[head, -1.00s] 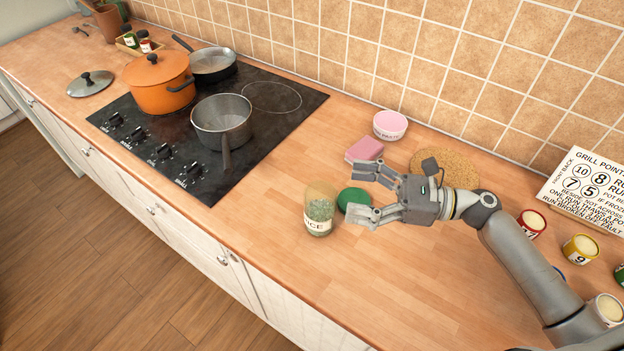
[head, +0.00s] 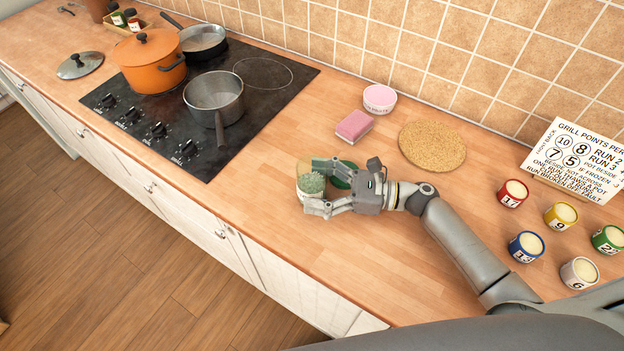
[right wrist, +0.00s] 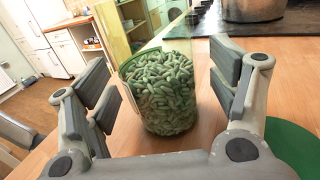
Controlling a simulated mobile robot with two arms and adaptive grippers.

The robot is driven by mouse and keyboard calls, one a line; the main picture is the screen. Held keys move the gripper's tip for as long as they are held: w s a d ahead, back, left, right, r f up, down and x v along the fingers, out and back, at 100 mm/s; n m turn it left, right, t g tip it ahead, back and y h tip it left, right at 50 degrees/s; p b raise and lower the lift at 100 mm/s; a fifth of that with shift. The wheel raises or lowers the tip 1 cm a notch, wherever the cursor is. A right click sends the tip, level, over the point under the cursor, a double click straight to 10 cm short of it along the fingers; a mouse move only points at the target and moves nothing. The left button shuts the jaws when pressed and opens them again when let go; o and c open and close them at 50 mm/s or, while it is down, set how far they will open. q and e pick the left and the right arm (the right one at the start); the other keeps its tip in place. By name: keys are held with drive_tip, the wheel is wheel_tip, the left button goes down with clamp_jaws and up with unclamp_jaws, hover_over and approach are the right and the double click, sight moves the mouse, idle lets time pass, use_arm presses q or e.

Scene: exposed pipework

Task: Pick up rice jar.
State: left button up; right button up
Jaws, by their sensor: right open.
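The rice jar (head: 312,183) is a clear jar of greenish grains standing upright on the wooden counter; its label is mostly hidden in the head view now. My right gripper (head: 320,187) is open around it, one finger on the far side and one on the near side. In the right wrist view the jar (right wrist: 163,92) stands between the spread fingers, with gaps visible on both sides. My left gripper is not in view.
A green disc (head: 343,174) lies right behind the jar, partly under my gripper. A pink sponge (head: 354,125), pink tub (head: 379,98) and cork mat (head: 432,146) lie farther back. The hob (head: 145,127) with pots is left. Several small tins stand right.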

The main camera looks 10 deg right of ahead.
drive_tip(key=shift+w+a, duration=0.2)
drive_tip(key=shift+a, duration=0.35)
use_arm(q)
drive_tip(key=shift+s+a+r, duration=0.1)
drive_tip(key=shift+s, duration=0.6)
use_arm(e)
drive_tip(key=c, duration=1.2)
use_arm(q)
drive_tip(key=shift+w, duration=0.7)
use_arm(e)
drive_tip(key=shift+c, duration=0.9)
